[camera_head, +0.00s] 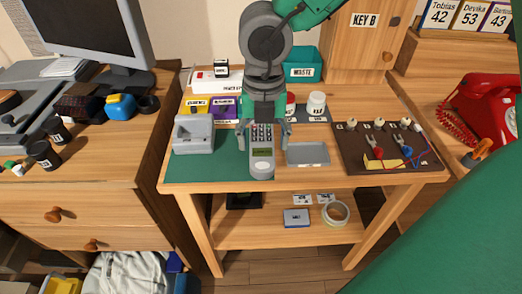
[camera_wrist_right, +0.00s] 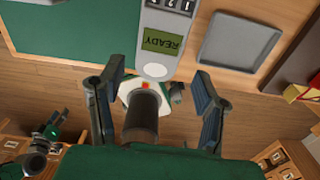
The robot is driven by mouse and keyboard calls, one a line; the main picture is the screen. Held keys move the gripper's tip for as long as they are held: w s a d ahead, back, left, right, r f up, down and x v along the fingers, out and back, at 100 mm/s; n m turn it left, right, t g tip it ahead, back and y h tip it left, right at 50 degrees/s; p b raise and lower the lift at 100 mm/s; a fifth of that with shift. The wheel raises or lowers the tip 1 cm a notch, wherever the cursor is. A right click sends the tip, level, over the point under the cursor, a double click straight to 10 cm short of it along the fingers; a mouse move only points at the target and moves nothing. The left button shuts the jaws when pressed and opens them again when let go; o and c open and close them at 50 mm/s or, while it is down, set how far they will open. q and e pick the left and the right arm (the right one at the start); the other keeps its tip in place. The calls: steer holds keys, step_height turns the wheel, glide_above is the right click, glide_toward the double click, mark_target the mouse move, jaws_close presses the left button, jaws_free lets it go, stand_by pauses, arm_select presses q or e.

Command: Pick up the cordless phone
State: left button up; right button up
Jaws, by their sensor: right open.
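The grey cordless phone (camera_head: 262,158) has a dark keypad and a green screen. It is at the right part of the green mat (camera_head: 215,172), near the table's front edge. In the right wrist view its lower end and the READY screen (camera_wrist_right: 162,42) show. My right gripper (camera_head: 263,138) is over the phone, with one finger at each side of its keypad end. In the right wrist view the gripper (camera_wrist_right: 152,85) is open. Whether either finger touches the phone cannot be told. The phone's top end is hidden under the gripper. My left gripper is not in view.
A grey cradle (camera_head: 193,137) stands left of the phone. A grey tray (camera_head: 308,154) lies close on its right. Further right is a brown board (camera_head: 385,160) with wires and clips. Labelled boxes, a white jar (camera_head: 316,103) and a green WASTE bin (camera_head: 304,66) stand behind.

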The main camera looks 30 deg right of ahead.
mark_target(262, 158)
step_height(262, 158, down, 6)
steer(key=b, duration=0.2)
steer(key=shift+w+r+b, duration=0.1)
steer(key=shift+r+b, duration=0.15)
steer(key=shift+b, duration=0.1)
steer(key=shift+r, duration=0.1)
steer(key=c, duration=1.1)
steer(key=shift+o, duration=0.2)
